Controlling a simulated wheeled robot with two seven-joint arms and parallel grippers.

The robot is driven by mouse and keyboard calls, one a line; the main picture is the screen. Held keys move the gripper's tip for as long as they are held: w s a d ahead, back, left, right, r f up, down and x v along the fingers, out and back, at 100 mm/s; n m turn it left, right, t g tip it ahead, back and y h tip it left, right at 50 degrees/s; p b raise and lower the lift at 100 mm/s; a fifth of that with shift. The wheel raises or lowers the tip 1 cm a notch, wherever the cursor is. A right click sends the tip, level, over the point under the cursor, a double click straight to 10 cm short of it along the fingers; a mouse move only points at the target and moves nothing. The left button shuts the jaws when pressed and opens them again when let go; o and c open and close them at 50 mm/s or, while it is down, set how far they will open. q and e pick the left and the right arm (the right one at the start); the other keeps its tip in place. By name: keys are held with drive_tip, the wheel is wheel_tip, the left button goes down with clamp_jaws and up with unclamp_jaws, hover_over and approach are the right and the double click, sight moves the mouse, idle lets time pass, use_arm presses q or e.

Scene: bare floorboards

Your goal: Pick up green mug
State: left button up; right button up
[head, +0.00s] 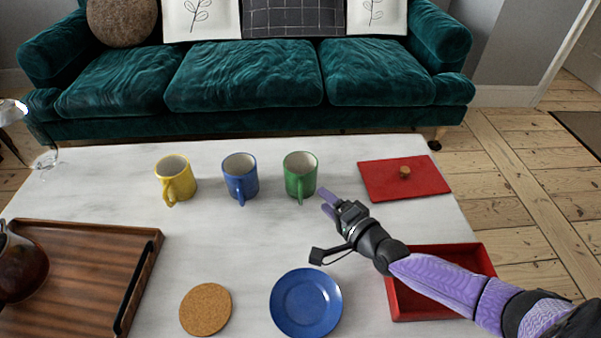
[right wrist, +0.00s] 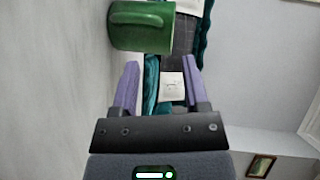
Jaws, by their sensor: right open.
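The green mug (head: 300,175) stands upright on the white table, the rightmost of a row of mugs, with its handle facing the front. My right gripper (head: 327,202) is just to the front right of it, with its purple fingers pointing toward the mug and apart from it in the picture. In the right wrist view the green mug (right wrist: 142,27) shows ahead of the fingertips and to the left, its handle toward the top. The right gripper (right wrist: 161,75) is open, with nothing between its fingers. My left gripper is not in view.
A blue mug (head: 240,178) and a yellow mug (head: 175,180) stand left of the green one. A red lid (head: 430,182) lies at right, above a red box (head: 400,304) under my right arm. A blue plate (head: 306,303), cork coaster (head: 206,309) and wooden tray (head: 75,290) lie in front.

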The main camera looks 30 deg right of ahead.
sight(301, 182)
drive_tip(key=w+b, duration=0.1)
drive_tip(key=w, duration=0.1)
drive_tip(key=w+a+f+b, duration=0.1)
drive_tip(key=w, duration=0.1)
drive_tip(key=w+b, duration=0.1)
drive_tip(key=w, duration=0.1)
drive_tip(key=shift+w+a+f, duration=0.15)
drive_tip(key=shift+w+f, duration=0.1)
drive_tip(key=shift+w, duration=0.15)
drive_tip(key=shift+w+r, duration=0.1)
drive_tip(key=shift+r, duration=0.1)
drive_tip(key=shift+c, duration=1.7)
clamp_jaws()
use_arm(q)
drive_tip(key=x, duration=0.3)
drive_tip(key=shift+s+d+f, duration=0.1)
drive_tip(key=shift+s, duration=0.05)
